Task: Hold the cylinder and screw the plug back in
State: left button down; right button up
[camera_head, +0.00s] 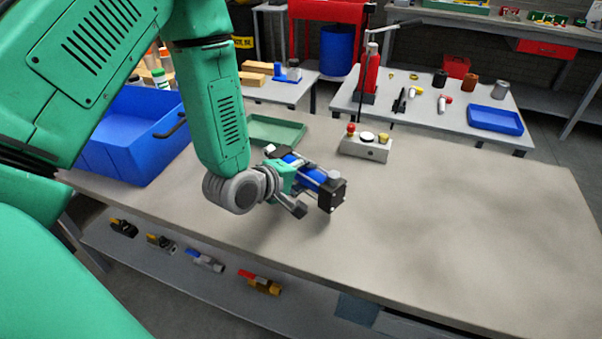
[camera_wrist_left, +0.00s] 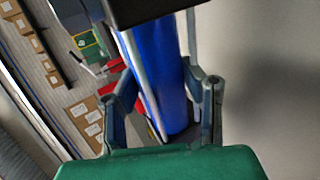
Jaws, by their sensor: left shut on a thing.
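The cylinder (camera_head: 311,174) has a blue body with black end blocks and silver rods. My left gripper (camera_head: 297,187) is shut on the cylinder's blue body. In the left wrist view the blue body (camera_wrist_left: 160,85) runs between the two fingers of my left gripper (camera_wrist_left: 163,105), with a black end block (camera_wrist_left: 150,8) at the top. I cannot make out the plug in either view. My right gripper is not in view.
A grey block with knobs (camera_head: 366,148) stands behind the cylinder on the workbench (camera_head: 450,220). A green tray (camera_head: 275,131) and a large blue bin (camera_head: 130,140) are at the left. The bench's right side is clear. Tools lie on a lower shelf (camera_head: 180,262).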

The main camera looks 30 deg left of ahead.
pick_arm(q)
jog(key=shift+w+d+f, duration=0.1)
jog(key=shift+d, duration=0.05)
jog(key=f, duration=0.2)
jog(key=a+f, duration=0.1)
jog(key=f, duration=0.1)
jog(key=shift+a, duration=0.3)
jog(key=c, duration=1.3)
grip_release()
jog(key=shift+s+d+f, duration=0.1)
jog(key=shift+s+d, duration=0.1)
jog(key=shift+d, duration=0.05)
jog(key=shift+o, duration=0.2)
jog(key=shift+d, duration=0.4)
jog(key=shift+s+r, duration=0.25)
jog(key=v, duration=0.6)
jog(key=a+v, duration=0.1)
jog(key=v, duration=0.2)
jog(key=shift+f, duration=0.1)
jog(key=s+p, duration=0.1)
jog(key=s+r+p, duration=0.1)
jog(key=shift+d+r+p, duration=0.15)
jog(key=shift+d+p, duration=0.1)
jog(key=shift+p, duration=0.15)
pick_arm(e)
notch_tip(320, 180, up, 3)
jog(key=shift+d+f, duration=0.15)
